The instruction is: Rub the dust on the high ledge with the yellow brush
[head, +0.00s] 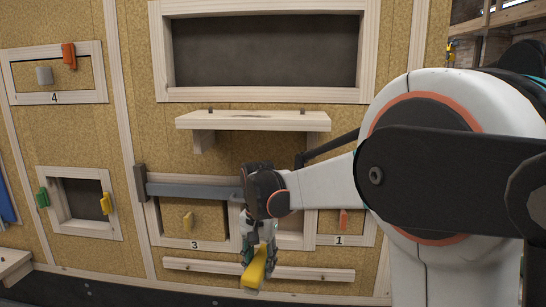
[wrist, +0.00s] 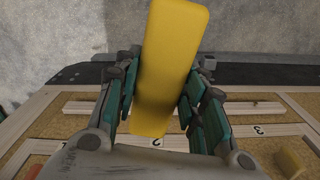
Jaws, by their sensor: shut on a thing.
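My gripper (head: 258,248) is shut on the yellow brush (head: 254,271) and points down, low in front of the wall. In the wrist view the brush (wrist: 168,65) is a long yellow block between the two green-padded fingers (wrist: 160,108); any bristles are not visible. The high ledge (head: 230,122) is a pale wooden shelf on the wall, well above my gripper and the brush. A faint mark shows on its top, but I cannot tell whether it is dust.
A lower wooden rail (head: 320,273) runs behind the brush. A grey bar (head: 195,190) crosses above the door marked 3 (head: 175,222). A framed dark panel (head: 265,50) is above the high ledge. My arm covers the right side.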

